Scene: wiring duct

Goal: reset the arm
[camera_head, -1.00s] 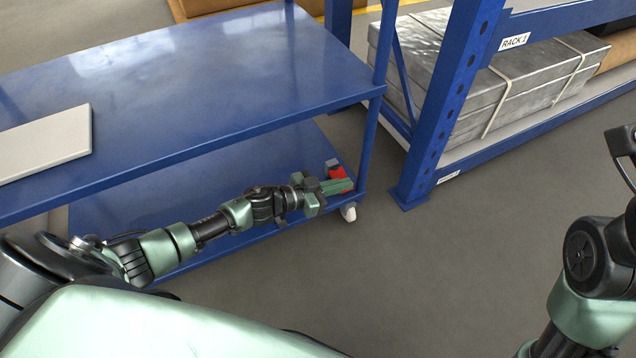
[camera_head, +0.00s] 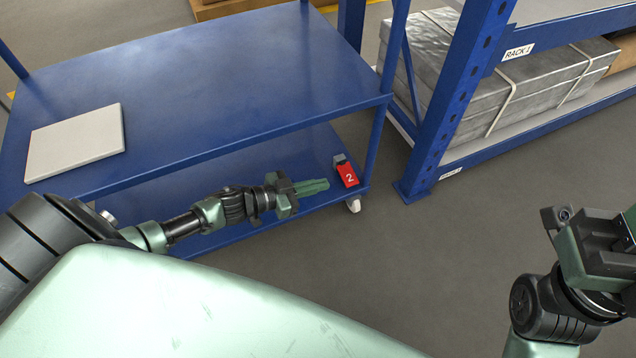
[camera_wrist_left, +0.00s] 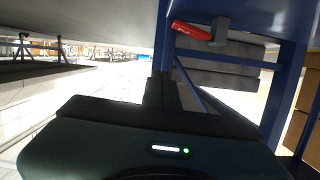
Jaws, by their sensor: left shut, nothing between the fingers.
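My left gripper (camera_head: 318,186) reaches over the lower shelf of the blue cart (camera_head: 215,75), below its top shelf. Its fingers are shut with nothing between them. A red block (camera_head: 347,174) with a white "2" and a grey part at its back lies at the lower shelf's right corner, just beyond the fingertips and apart from them. The red block also shows at the top of the left wrist view (camera_wrist_left: 191,31), beyond the dark fingers (camera_wrist_left: 160,90). My right arm shows at the right edge of the head view; its fingertips cannot be made out.
A white panel (camera_head: 75,142) lies on the cart's top shelf at the left. A blue rack (camera_head: 445,110) marked "RACK 1", with strapped grey boxes (camera_head: 520,85), stands right of the cart. Grey floor (camera_head: 420,250) is open between cart and right arm.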

